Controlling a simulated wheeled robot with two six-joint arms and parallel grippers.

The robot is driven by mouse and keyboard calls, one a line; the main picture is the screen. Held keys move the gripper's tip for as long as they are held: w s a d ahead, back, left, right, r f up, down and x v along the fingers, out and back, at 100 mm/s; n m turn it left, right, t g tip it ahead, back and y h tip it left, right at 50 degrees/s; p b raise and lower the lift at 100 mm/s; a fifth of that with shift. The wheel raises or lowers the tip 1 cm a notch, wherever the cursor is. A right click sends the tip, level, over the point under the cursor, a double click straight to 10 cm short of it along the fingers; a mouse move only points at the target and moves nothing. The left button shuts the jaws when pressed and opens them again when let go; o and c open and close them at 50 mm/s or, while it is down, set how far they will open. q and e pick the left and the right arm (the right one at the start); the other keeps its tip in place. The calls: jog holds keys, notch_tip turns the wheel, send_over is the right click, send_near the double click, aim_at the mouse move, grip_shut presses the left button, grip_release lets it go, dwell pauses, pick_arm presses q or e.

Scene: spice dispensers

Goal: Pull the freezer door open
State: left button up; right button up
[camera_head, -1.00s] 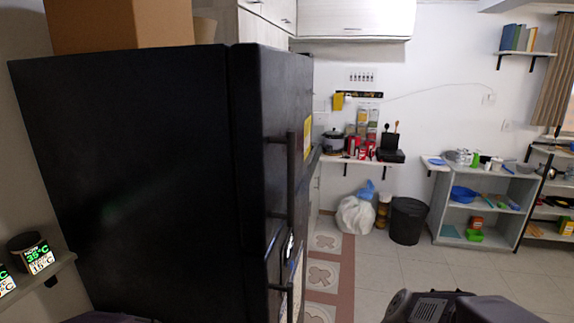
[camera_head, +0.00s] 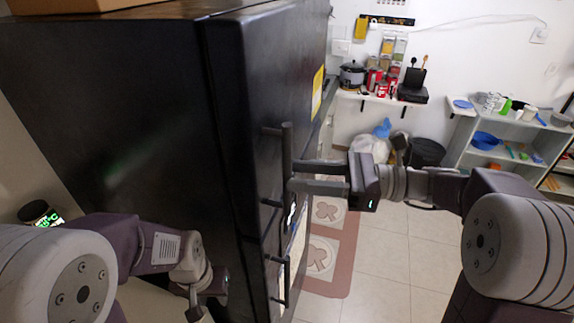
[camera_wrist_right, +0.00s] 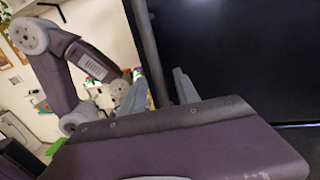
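The black fridge-freezer (camera_head: 150,110) fills the left of the head view. Its upper door (camera_head: 262,80) looks shut and carries a vertical bar handle (camera_head: 287,140). My right gripper (camera_head: 293,175) is at the lower part of this handle, with its fingers apart. In the right wrist view the handle bar (camera_wrist_right: 150,55) passes between the two fingers (camera_wrist_right: 160,88), with a gap showing; contact cannot be made out. A lower handle (camera_head: 281,280) sits on the door below. My left gripper (camera_head: 207,303) is low beside the fridge's left face, its fingers too unclear to read.
A cardboard box (camera_head: 75,5) stands on top of the fridge. A wall shelf (camera_head: 375,104) with jars and a cooker, a black bin (camera_head: 428,152) and a grey shelf unit (camera_head: 505,150) are beyond. Tiled floor (camera_head: 385,275) is free on the right.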

aim_at(287, 204)
jog(key=a, duration=0.2)
jog(key=shift+w+a+p, duration=0.25)
jog(key=shift+a+p, duration=0.05)
jog(key=shift+p, duration=0.05)
jog(key=shift+s+a, duration=0.15)
jog(key=shift+a, duration=0.15)
jog(key=shift+s+a, duration=0.1)
jog(key=shift+s, duration=0.2)
jog(key=shift+w, duration=0.3)
grip_shut()
jog(key=shift+s, duration=0.1)
